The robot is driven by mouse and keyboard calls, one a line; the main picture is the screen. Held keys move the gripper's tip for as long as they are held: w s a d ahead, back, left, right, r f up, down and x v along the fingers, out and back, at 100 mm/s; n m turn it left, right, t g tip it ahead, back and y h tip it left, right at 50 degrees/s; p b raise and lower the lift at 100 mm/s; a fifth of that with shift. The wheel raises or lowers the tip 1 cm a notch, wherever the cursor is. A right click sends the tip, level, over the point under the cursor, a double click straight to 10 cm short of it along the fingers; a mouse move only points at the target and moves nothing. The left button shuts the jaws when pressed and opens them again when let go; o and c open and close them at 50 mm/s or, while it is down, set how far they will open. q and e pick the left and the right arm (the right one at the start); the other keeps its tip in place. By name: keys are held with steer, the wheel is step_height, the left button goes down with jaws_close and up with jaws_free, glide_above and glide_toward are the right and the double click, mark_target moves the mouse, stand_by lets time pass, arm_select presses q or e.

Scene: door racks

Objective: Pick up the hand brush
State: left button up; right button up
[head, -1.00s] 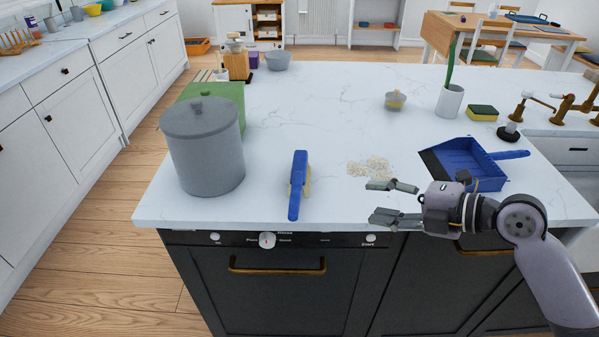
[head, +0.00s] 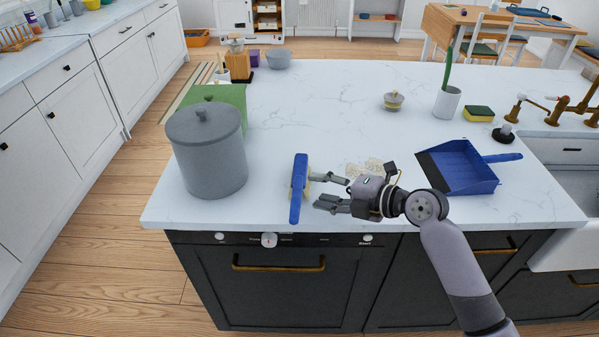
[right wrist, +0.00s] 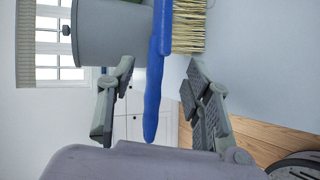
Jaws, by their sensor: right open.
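The blue hand brush (head: 298,188) lies on the white countertop near its front edge, between the grey pot and my right gripper. In the right wrist view its blue handle (right wrist: 153,95) reaches between the two fingers, and its pale bristles (right wrist: 188,28) show at the top. My right gripper (head: 318,190) is open, just to the right of the brush, with its fingers pointing at it. In the right wrist view the open fingers (right wrist: 155,98) stand apart on both sides of the handle, with gaps. My left gripper is not in view.
A grey lidded pot (head: 208,150) stands left of the brush. A blue dustpan (head: 458,168) lies to the right, and pale crumbs (head: 368,168) lie behind my right gripper. A sponge (head: 479,114) and a white plant pot (head: 447,102) stand farther back. The middle of the counter is clear.

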mark_target(303, 187)
steer(key=p+x, duration=0.1)
steer(key=x, duration=0.2)
steer(key=shift+w+a, duration=0.1)
steer(key=shift+a, duration=0.35)
steer(key=shift+w+a+f, duration=0.15)
steer(key=shift+a+f, duration=0.05)
steer(key=shift+d, duration=0.1)
steer(key=shift+c, duration=0.2)
steer(key=shift+c, duration=0.6)
jaws_close()
